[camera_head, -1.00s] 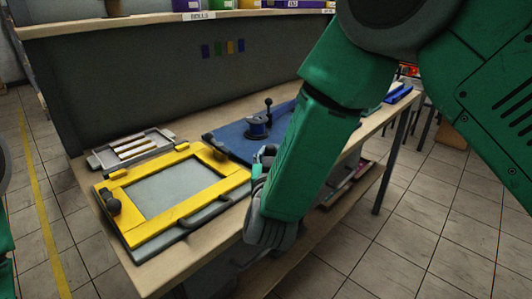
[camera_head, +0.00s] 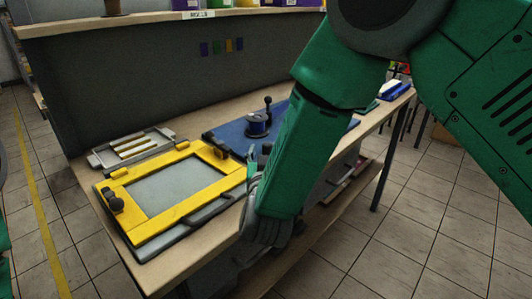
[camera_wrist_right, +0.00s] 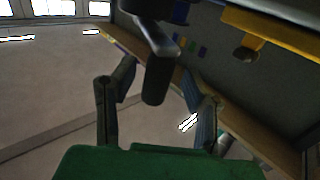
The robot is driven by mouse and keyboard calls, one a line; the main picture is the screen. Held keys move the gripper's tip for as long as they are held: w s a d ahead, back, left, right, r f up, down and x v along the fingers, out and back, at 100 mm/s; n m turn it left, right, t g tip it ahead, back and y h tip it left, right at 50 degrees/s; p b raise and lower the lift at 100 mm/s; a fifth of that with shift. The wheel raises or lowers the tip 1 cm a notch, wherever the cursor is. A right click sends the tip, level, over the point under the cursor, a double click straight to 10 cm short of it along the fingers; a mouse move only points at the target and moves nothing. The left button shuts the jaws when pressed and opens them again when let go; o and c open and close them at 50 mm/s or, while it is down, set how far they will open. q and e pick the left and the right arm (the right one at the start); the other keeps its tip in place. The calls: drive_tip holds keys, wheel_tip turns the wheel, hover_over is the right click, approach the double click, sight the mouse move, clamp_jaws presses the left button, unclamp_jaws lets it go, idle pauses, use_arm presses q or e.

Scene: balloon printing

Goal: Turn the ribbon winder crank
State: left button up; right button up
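In the right wrist view the fingers (camera_wrist_right: 158,90) are apart. A dark cylinder on a grey metal bar (camera_wrist_right: 155,80) shows between them, apart from both; it looks like a crank grip, but I cannot be sure.
A yellow frame (camera_head: 126,174) with a front handle and black knobs lies at the table's left. A grey tray (camera_head: 104,157) sits behind it. A dark back panel (camera_head: 120,85) bounds the table, with a shelf above. Blue items (camera_head: 395,90) lie far right.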

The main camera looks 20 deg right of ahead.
drive_tip(key=shift+s+a, duration=0.1)
drive_tip(key=shift+a, duration=0.05)
drive_tip(key=v, duration=1.1)
drive_tip(key=shift+s, duration=0.35)
